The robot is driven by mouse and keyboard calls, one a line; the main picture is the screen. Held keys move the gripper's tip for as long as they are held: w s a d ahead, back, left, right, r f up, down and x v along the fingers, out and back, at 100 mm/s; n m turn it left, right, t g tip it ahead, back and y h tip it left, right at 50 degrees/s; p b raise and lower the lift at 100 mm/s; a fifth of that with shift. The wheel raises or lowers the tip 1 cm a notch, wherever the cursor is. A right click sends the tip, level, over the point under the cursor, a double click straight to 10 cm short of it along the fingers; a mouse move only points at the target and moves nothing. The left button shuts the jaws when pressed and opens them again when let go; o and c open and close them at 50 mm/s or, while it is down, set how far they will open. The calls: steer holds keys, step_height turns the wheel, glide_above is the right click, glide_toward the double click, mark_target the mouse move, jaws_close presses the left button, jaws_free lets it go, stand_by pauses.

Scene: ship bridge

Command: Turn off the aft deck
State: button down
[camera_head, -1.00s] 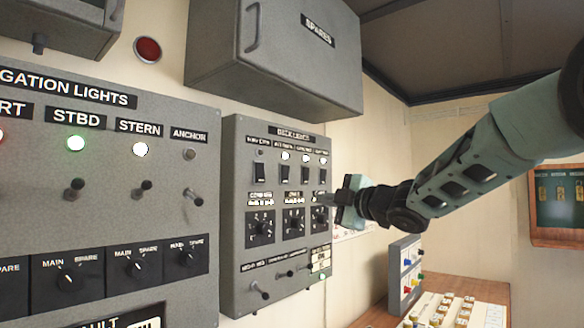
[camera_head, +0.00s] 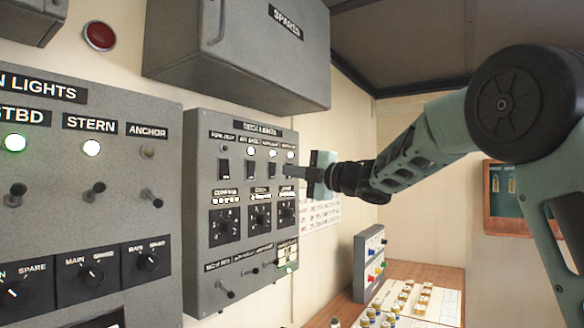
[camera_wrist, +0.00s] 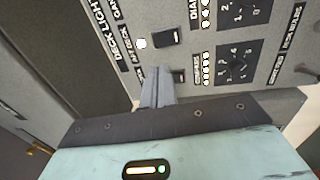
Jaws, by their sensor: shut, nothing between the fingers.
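The grey deck lights panel (camera_head: 238,284) is on the wall left of my gripper (camera_head: 288,171). It has a row of dark rocker switches with lamps above. The leftmost lamp is dark; the others I can see are lit. In the head view the small labels are too blurred to tell which is aft deck. In the wrist view, a label that seems to read aft deck (camera_wrist: 127,60) is near a lit lamp (camera_wrist: 141,44) and a dark switch (camera_wrist: 165,38). My gripper is shut and empty, its tips (camera_wrist: 157,75) close before the switch row, partly covering another switch (camera_wrist: 179,76). Contact cannot be told.
Rotary knobs (camera_head: 260,218) and small levers (camera_head: 226,289) are below the switches. The navigation lights panel (camera_head: 75,215) stands at left. A spares cabinet (camera_head: 237,65) juts out above. A small box (camera_head: 369,258) with coloured knobs stands on the desk at lower right.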

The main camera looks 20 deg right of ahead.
mark_target(251, 165)
steer(key=p+x, duration=0.5)
steer(key=x, duration=0.4)
steer(key=shift+w+a+r, duration=0.15)
steer(key=shift+w+r, duration=0.1)
steer(key=shift+w+a+f, duration=0.1)
steer(key=shift+w+a, duration=0.25)
steer(key=shift+w, duration=0.2)
steer(key=shift+w+a, duration=0.15)
